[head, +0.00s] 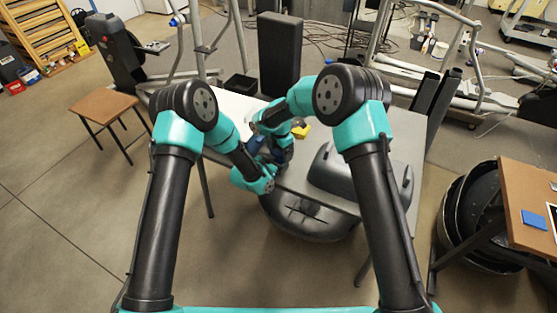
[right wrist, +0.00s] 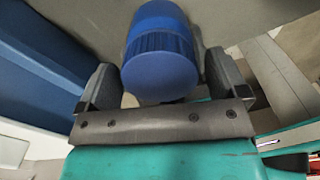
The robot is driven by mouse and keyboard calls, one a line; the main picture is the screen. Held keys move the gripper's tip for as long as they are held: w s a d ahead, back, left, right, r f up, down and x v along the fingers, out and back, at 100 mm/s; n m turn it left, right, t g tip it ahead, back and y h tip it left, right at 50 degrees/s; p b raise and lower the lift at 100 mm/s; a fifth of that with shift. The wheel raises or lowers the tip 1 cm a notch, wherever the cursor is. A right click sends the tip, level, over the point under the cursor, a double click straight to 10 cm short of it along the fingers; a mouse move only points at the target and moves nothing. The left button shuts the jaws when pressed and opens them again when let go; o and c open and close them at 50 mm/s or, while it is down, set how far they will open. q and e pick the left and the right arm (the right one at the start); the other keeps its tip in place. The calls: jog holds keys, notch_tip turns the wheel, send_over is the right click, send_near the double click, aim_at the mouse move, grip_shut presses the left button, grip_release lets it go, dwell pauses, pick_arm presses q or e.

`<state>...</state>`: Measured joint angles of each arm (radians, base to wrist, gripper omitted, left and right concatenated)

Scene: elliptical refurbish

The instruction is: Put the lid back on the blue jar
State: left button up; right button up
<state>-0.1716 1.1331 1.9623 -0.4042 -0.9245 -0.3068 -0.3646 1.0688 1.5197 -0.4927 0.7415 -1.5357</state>
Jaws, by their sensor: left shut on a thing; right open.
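In the right wrist view a blue round piece (right wrist: 160,62) with a ribbed band and a flat round face lies between the two fingers of my right gripper (right wrist: 163,78). The fingers are apart, with a gap on each side of it. I cannot tell whether it is the lid alone or the lidded end of the jar. In the head view dark blue (head: 254,144) shows where my grippers meet over the near left part of the table. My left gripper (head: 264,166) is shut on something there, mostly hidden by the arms.
A grey machine cover (head: 335,172) lies on the grey table (head: 382,142) at the right, with a dark rounded shell (head: 310,222) at the near edge. A small yellow object (head: 301,131) lies behind the grippers. A large blue surface (right wrist: 38,75) fills the right wrist view's left side.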

jog(key=shift+c, duration=0.2)
jog(key=c, duration=0.9)
jog(key=shift+m, duration=1.7)
jog(key=o, duration=1)
jog(key=shift+o, duration=0.2)
jog(key=shift+r, duration=0.15)
